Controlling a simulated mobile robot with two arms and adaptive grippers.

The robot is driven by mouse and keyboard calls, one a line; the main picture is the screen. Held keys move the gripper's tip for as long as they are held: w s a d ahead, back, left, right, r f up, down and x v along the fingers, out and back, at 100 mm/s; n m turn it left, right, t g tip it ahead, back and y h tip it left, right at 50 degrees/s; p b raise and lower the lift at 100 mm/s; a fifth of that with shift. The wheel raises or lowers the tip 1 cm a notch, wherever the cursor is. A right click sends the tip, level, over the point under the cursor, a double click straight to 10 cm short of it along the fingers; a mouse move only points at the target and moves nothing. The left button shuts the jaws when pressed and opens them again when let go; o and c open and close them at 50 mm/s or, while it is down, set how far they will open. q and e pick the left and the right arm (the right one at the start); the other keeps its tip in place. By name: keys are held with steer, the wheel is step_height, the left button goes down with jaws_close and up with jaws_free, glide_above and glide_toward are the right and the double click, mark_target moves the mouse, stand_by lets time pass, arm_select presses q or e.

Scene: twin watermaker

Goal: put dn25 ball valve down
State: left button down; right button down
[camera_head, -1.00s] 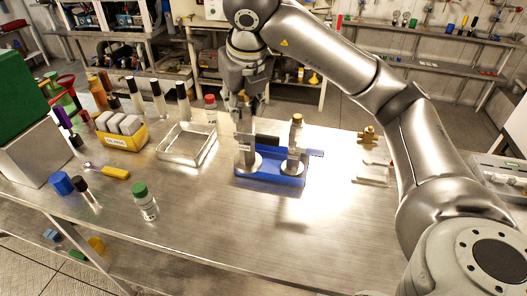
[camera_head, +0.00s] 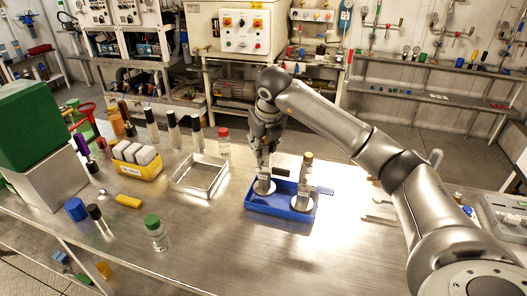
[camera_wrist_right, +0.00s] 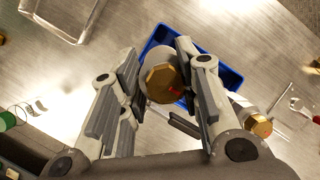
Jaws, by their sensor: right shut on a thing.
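My right gripper (camera_head: 265,150) points down over the left part of a blue tray (camera_head: 280,212) on the steel table. In the right wrist view its fingers are shut on a brass hex-ended piece (camera_wrist_right: 160,84) with a small red mark, which I take as the dn25 ball valve. A round steel flange (camera_head: 264,187) shows under the gripper in the tray. The fingers hide much of the held piece, and I cannot tell whether it bears on the tray floor. The left gripper is not in view.
A second flanged piece with a brass top (camera_head: 308,158) stands at the tray's right. The front middle of the table is bare.

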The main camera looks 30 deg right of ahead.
mark_target(264, 152)
steer(key=shift+w+d+f+p, duration=0.2)
steer(key=shift+w+f+p, duration=0.05)
steer(key=shift+f+p, duration=0.7)
steer(key=shift+f, duration=0.85)
steer(key=c, duration=1.5)
jaws_free()
steer(key=shift+f, duration=0.25)
steer(key=o, duration=0.4)
steer(key=shift+r, duration=0.1)
steer(key=shift+o, duration=0.2)
